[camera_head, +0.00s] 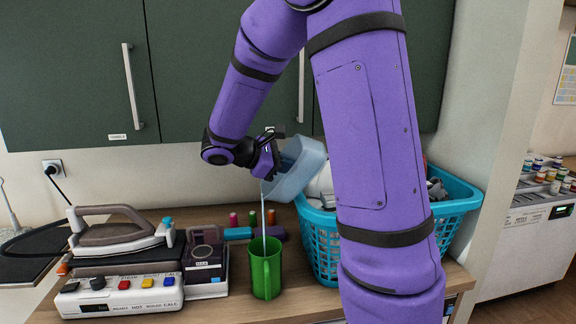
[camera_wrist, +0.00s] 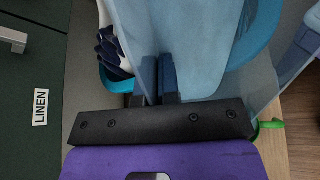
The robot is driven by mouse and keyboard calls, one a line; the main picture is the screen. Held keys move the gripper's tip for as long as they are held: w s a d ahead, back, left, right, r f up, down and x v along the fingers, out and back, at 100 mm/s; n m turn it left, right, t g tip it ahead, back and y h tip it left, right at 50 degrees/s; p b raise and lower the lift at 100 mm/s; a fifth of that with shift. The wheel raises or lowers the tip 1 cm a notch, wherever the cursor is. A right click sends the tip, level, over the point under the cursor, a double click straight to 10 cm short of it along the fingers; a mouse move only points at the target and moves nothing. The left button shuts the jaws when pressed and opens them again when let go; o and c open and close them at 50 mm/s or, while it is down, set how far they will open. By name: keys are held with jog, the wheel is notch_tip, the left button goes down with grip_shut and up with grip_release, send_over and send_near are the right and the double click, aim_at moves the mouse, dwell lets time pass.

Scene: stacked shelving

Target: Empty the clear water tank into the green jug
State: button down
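The clear water tank (camera_head: 296,167) is bluish and see-through. It is tilted in the air above the green jug (camera_head: 266,270), and a thin stream of water runs from its lower corner down into the jug. The jug stands upright on the wooden counter, its handle toward the front. My gripper (camera_head: 272,158) is shut on the tank at its upper left side. In the wrist view the fingers (camera_wrist: 157,92) pinch a part of the tank (camera_wrist: 205,40), and a bit of the green jug (camera_wrist: 271,125) shows at right. The water level inside the jug is hidden.
A blue laundry basket (camera_head: 318,240) with cloths stands right of the jug, partly behind my arm. A steam iron (camera_head: 112,235) on its control base (camera_head: 120,296), a small dark box (camera_head: 205,262) and thread spools (camera_head: 252,218) are at left and behind. Green cabinets (camera_head: 75,70) hang above.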

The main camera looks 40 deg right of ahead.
jog(key=shift+w+a+f+g+h, duration=0.15)
jog(key=shift+a+f+g+h, duration=0.1)
jog(key=shift+a+h, duration=0.25)
jog(key=shift+w+a+f+g+h, duration=0.2)
jog(key=shift+a+h, duration=0.1)
jog(key=shift+h, duration=0.3)
jog(key=shift+s+d+r, duration=0.1)
jog(key=shift+s+d+r+t+y, duration=0.15)
jog(key=shift+d+r+t+y, duration=0.1)
jog(key=shift+d+t+y, duration=0.25)
jog(key=shift+a, duration=0.1)
